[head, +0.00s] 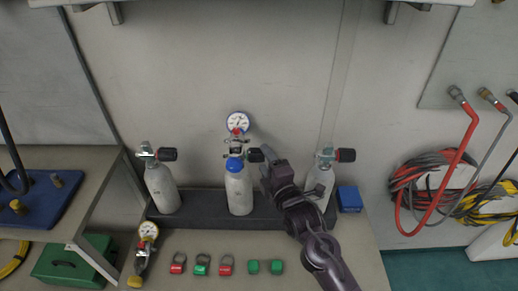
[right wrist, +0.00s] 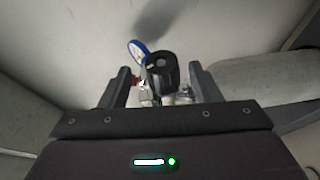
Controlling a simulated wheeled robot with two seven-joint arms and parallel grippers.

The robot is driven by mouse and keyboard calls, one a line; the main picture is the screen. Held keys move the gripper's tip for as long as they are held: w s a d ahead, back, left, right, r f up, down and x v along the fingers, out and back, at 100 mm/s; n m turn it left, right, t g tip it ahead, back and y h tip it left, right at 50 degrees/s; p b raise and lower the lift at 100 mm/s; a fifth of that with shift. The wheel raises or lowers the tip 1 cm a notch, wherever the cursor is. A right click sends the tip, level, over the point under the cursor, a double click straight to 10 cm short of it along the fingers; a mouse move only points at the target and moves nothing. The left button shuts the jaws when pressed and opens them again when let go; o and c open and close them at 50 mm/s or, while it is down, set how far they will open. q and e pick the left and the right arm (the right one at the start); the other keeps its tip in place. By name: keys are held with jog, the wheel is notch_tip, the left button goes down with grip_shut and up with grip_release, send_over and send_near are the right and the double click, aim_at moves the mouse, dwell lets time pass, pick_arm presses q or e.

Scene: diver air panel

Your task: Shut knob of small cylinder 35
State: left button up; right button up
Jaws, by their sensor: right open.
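Three small grey cylinders stand in a row on a dark rack: left (head: 162,188), middle (head: 238,192) and right (head: 320,186). Their number markings are too small to read. Each has a valve with a black knob pointing right. The middle cylinder has a blue collar (head: 234,165) and a gauge (head: 237,122) above it. My right gripper (head: 266,170) is open at the right of the middle cylinder's knob (head: 255,155). In the right wrist view this knob (right wrist: 162,72) shows between the two open fingers, apparently without contact. My left gripper is out of view.
A blue box (head: 349,198) sits right of the rack. Red and yellow hoses (head: 440,185) hang at the right.

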aim_at(259, 152)
jog(key=shift+x, duration=2.5)
jog(key=shift+f+p, duration=0.1)
jog(key=shift+p, duration=0.3)
jog(key=c, duration=1)
